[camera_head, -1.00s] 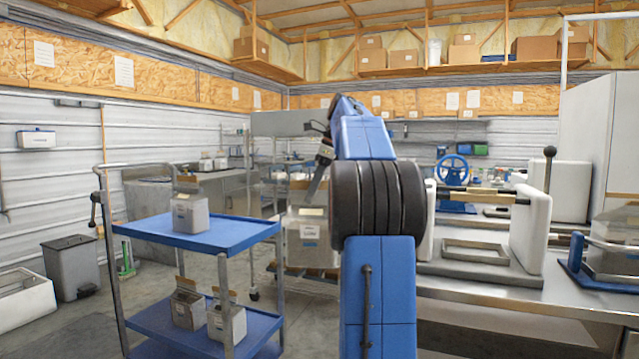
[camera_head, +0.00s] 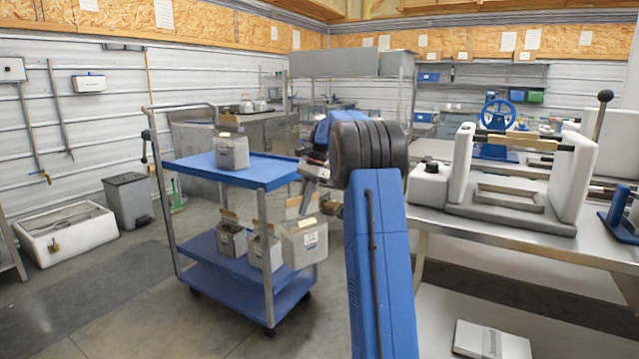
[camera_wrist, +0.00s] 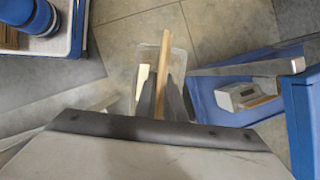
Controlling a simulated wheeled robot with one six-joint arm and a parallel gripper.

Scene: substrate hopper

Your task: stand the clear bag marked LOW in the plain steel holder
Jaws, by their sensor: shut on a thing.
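My gripper (camera_wrist: 161,98) is shut on the wooden top strip of a see-through greyish bag (camera_wrist: 178,62), which hangs below it over the floor. In the head view this bag (camera_head: 304,246) hangs upright beside the right side of the blue cart and bears a small white label. I cannot read the label. One similar grey box-shaped item with a wooden strip (camera_head: 232,153) stands on the cart's top shelf, and two more (camera_head: 231,240) (camera_head: 264,252) stand on a lower shelf. I cannot single out the plain steel holder.
The blue cart (camera_head: 205,165) has upright posts near the held bag. At right, a steel bench (camera_head: 425,215) bears a white frame with a wooden bar (camera_head: 520,140). A grey bin (camera_head: 128,200) and a white chest (camera_head: 68,238) stand at left. Floor in front of the cart is clear.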

